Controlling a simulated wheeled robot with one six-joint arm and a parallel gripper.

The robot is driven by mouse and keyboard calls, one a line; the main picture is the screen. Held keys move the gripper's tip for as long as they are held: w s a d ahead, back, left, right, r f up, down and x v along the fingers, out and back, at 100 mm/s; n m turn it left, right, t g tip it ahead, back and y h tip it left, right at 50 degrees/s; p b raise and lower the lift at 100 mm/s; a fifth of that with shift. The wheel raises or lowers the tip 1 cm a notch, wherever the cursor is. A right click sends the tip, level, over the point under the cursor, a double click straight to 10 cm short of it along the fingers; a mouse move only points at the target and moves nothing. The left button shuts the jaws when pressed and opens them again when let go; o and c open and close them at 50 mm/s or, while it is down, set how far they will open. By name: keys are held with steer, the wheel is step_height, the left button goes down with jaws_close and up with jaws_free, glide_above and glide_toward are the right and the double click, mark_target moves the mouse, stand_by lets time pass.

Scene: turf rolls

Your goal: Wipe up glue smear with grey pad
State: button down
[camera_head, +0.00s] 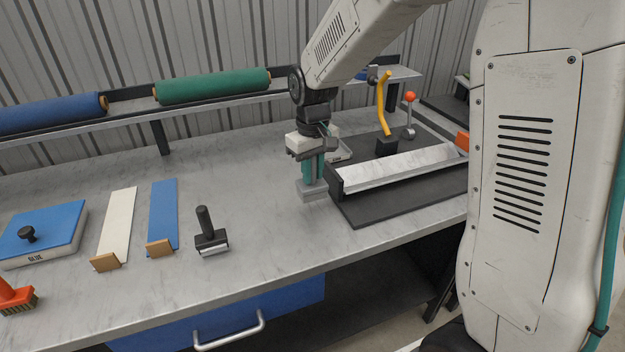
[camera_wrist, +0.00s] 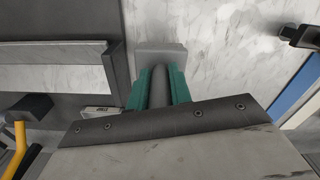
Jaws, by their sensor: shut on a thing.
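My gripper (camera_head: 313,172) has teal fingers and points down over the middle of the bench. It is shut on the dark upright handle (camera_wrist: 159,88) of the grey pad. The pad's flat grey block (camera_head: 312,190) is below the fingers, just left of the black machine base; its far edge also shows in the wrist view (camera_wrist: 161,55). The pad is at or very near the bench top (camera_head: 260,175); I cannot tell if it touches. I cannot make out a glue smear in either view; the pad and gripper hide the bench under them.
The black machine base (camera_head: 385,208) with a pale bar (camera_head: 400,166), yellow lever (camera_head: 384,105) and red-knobbed lever (camera_head: 409,112) stands close right. A roller (camera_head: 209,237), blue strip (camera_head: 162,212), white strip (camera_head: 118,222) and GLUE box (camera_head: 50,228) lie left. Bench between is clear.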

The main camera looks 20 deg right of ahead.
steer(key=shift+r, duration=1.7)
